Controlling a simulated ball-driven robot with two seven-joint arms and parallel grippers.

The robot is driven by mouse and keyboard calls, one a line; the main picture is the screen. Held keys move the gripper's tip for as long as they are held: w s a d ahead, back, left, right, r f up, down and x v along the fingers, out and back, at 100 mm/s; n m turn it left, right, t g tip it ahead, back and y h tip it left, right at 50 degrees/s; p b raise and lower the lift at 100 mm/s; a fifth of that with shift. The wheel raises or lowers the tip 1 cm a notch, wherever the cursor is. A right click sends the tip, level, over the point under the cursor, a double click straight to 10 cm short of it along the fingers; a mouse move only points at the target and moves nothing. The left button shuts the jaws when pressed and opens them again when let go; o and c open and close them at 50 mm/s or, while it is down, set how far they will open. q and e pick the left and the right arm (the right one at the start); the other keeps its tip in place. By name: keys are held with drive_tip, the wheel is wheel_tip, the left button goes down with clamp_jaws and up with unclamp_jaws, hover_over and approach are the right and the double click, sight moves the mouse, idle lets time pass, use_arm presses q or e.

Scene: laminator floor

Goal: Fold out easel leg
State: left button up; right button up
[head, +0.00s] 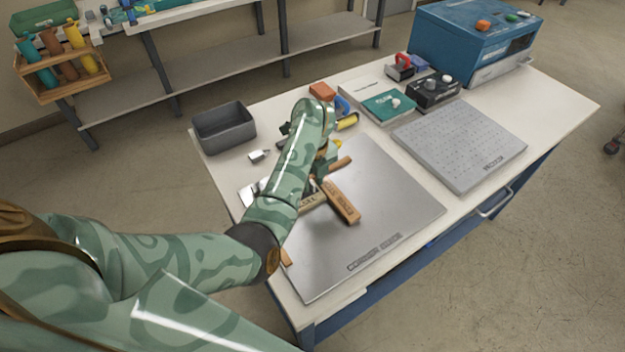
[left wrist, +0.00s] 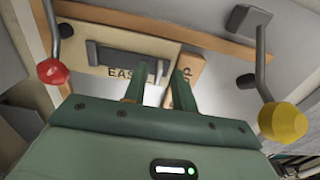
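A wooden bar (head: 341,201) with dark lettering lies at an angle over the silver plate (head: 385,215) in the head view. A second lettered wooden piece (head: 312,203) meets it, partly hidden by my left arm. In the left wrist view, a pale wooden board reads "EASE" (left wrist: 117,73), its last letters covered, with a grey bar (left wrist: 128,57) across it. The angled wooden bar (left wrist: 187,80) shows beside it. My left gripper's fingers (left wrist: 158,85) stand apart at where the pieces meet; contact is unclear. In the head view my arm mostly hides the gripper. My right gripper is out of view.
Levers with a red knob (left wrist: 53,71) and a yellow knob (left wrist: 283,122) flank the gripper. A dark bin (head: 224,128), a perforated plate (head: 462,145), a teal book (head: 388,106) and a blue machine (head: 470,45) stand on the table. The plate's right part is clear.

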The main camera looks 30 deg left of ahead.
use_arm(q)
drive_tip(key=shift+s, duration=0.15)
clamp_jaws()
idle(1.2)
